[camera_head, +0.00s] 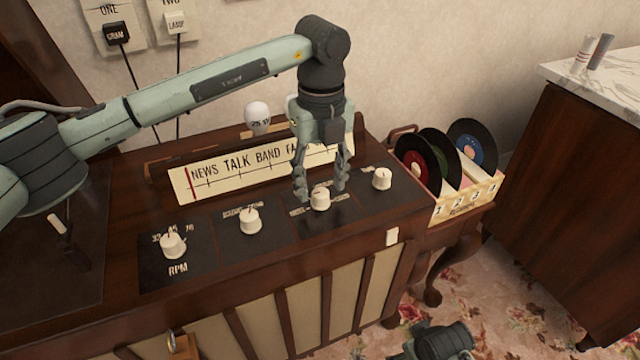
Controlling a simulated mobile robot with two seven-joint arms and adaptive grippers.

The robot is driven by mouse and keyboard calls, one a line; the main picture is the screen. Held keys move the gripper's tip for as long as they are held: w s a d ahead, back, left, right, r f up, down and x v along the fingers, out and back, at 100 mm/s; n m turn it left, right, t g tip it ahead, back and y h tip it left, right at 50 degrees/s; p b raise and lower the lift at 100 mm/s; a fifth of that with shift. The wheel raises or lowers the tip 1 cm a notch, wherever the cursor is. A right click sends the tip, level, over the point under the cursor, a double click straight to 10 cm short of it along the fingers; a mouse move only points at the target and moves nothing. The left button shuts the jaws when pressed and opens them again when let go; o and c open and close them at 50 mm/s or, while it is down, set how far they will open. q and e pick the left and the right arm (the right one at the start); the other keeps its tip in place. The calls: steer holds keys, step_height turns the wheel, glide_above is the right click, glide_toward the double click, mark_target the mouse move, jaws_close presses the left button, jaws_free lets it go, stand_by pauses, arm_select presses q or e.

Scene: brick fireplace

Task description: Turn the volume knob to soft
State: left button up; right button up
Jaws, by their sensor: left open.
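A brown wooden radio cabinet has a dark panel with a row of cream knobs: one marked RPM (172,246), a second knob (249,221), a third knob (320,200) and a right-end knob (381,179). The small labels by the last three are too small to read, so I cannot tell which is the volume knob. My left gripper (320,188) points down with open fingers, one on each side of the third knob. I cannot tell whether they touch it.
A tuning dial strip (245,168) stands behind the knobs, with a white round bulb (257,117) above it. A record rack (468,200) with records stands to the right. A marble-topped cabinet (570,160) is farther right. Patterned carpet (500,290) lies between.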

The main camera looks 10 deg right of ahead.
arm_select(q)
steer(key=shift+f, duration=0.55)
steer(key=shift+w+f, duration=0.1)
steer(key=shift+f, duration=0.35)
arm_select(e)
steer(key=shift+w+f, duration=0.2)
steer(key=shift+w, duration=0.05)
arm_select(q)
steer(key=shift+c, duration=0.4)
jaws_close()
arm_select(e)
steer(key=shift+w+r, duration=0.1)
steer(key=shift+r, duration=0.05)
